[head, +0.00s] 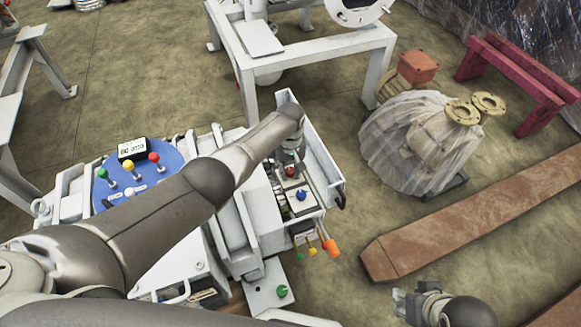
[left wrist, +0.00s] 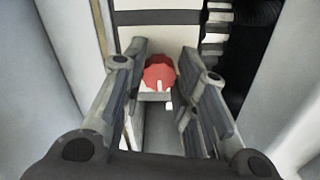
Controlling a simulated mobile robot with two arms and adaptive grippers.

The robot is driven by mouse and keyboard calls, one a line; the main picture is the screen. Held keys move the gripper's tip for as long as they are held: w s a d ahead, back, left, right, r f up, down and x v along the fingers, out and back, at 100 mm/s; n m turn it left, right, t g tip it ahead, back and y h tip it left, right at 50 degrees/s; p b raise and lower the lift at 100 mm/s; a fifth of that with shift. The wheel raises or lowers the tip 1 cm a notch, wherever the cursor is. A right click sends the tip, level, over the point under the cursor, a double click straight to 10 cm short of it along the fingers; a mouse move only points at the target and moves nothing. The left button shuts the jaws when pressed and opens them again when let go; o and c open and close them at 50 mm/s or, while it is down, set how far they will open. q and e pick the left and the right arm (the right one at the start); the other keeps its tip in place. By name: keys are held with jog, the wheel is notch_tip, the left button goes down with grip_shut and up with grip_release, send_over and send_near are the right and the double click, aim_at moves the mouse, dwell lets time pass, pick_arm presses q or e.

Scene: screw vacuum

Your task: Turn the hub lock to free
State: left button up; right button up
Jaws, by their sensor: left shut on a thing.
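A red knob (left wrist: 159,70) with a small white mark at its lower edge sits between the two fingers of my left gripper (left wrist: 163,90) in the left wrist view. The fingers are shut on it. In the head view my left gripper (head: 290,158) points down onto the same red knob (head: 291,171), inside the narrow white housing (head: 331,178). The gripper and arm hide part of the knob and housing. I cannot read any lock marking. My right gripper (head: 420,303) is at the lower right, away from the machine; its fingers are too unclear to judge.
A blue knob (head: 301,194) sits just in front of the red one. A blue panel (head: 172,163) has several coloured levers. A wrapped pump (head: 420,140) and a rusty beam (head: 470,222) lie to the right.

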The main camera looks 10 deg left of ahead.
aim_at(290, 171)
pick_arm(q)
jog(key=m, duration=0.5)
jog(key=shift+m, duration=0.4)
jog(key=m, duration=0.5)
jog(key=shift+a+m, duration=0.15)
jog(key=shift+m, duration=0.15)
jog(key=o, duration=1)
jog(key=shift+r, duration=0.1)
notch_tip(290, 171, up, 12)
jog(key=shift+f, duration=0.1)
dwell(0.6)
